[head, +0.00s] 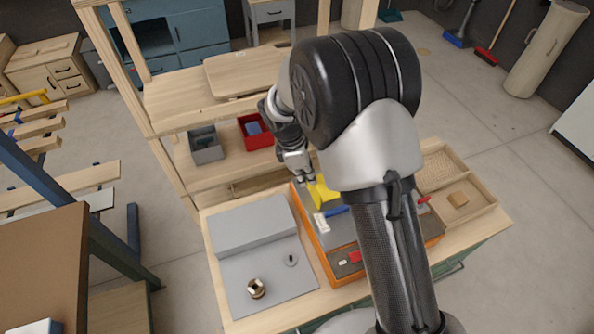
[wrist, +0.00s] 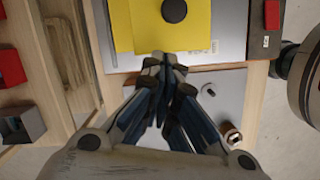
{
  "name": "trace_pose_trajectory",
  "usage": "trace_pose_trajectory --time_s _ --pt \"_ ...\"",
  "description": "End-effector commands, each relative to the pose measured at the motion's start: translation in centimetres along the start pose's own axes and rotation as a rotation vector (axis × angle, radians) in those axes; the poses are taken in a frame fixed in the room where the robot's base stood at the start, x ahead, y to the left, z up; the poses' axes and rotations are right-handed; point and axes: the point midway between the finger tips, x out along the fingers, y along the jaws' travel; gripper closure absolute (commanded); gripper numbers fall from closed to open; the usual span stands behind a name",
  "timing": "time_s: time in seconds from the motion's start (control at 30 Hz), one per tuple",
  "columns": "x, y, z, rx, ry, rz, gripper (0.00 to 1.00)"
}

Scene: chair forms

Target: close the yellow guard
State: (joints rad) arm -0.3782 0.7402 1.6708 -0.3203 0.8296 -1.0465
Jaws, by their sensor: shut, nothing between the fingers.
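The yellow guard (head: 320,192) is partly hidden behind my arm in the head view, on the orange-edged unit (head: 307,232) on the bench. In the wrist view the yellow guard (wrist: 196,36) is a flat plate at the top, with a dark round knob (wrist: 174,10) on it. My gripper (head: 308,179) is shut and empty, beside the guard's far-left end. In the wrist view my gripper's fingertips (wrist: 165,60) are just below the guard's near edge. I cannot tell whether they touch it, or how far open the guard is.
A grey stepped plate (head: 235,272) with a brass-coloured nut (head: 256,288) lies left of the unit. A shelf behind holds a grey bin (head: 205,146) and a red bin (head: 254,139). A wooden tray (head: 482,196) is at right. Wooden shelf posts stand close behind my gripper.

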Motion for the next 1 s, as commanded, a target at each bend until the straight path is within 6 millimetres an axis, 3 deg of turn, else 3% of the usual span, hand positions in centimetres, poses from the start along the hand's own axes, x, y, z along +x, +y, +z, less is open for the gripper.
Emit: trace_pose_trajectory --time_s 0.2,0.67,1.0 --pt "0.4 0.0 2.0 0.001 0.001 0.0 1.0" --pt "0.5 0.1 2.7 0.002 0.001 -0.001 1.0" --pt "2.1 2.5 10.1 0.005 0.0 -0.003 1.0"
